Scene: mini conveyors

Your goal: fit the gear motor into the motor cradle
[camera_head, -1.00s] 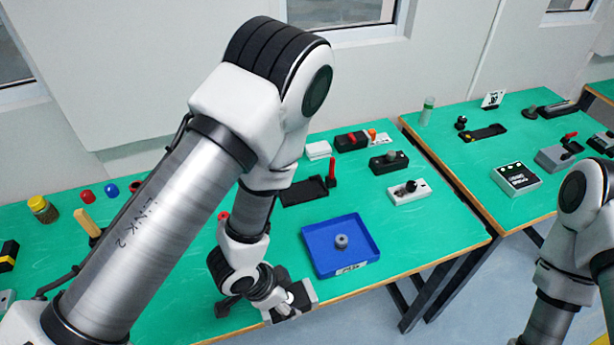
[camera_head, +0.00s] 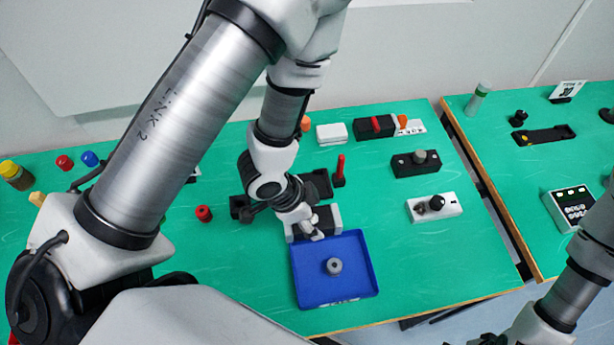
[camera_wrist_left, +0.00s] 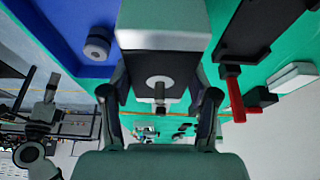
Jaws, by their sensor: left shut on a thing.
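My left gripper (camera_head: 312,225) is shut on the gear motor, a grey block. In the left wrist view the gear motor (camera_wrist_left: 165,18) sits between the two fingers, with a pale band, a round disc and a short shaft. In the head view the gripper hangs just behind the blue tray, in front of the motor cradle. The motor cradle (camera_head: 318,183) is a black holder on the green table with a red lever at its right; my arm and gripper hide part of it. It also shows in the left wrist view (camera_wrist_left: 250,30), apart from the motor.
The blue tray (camera_head: 362,262) holds a grey round part (camera_head: 334,266). A red knob (camera_head: 204,213) stands to the left. A white block (camera_head: 331,134), black switch boxes and a white knob box (camera_head: 434,207) stand to the right. The table's right front is clear.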

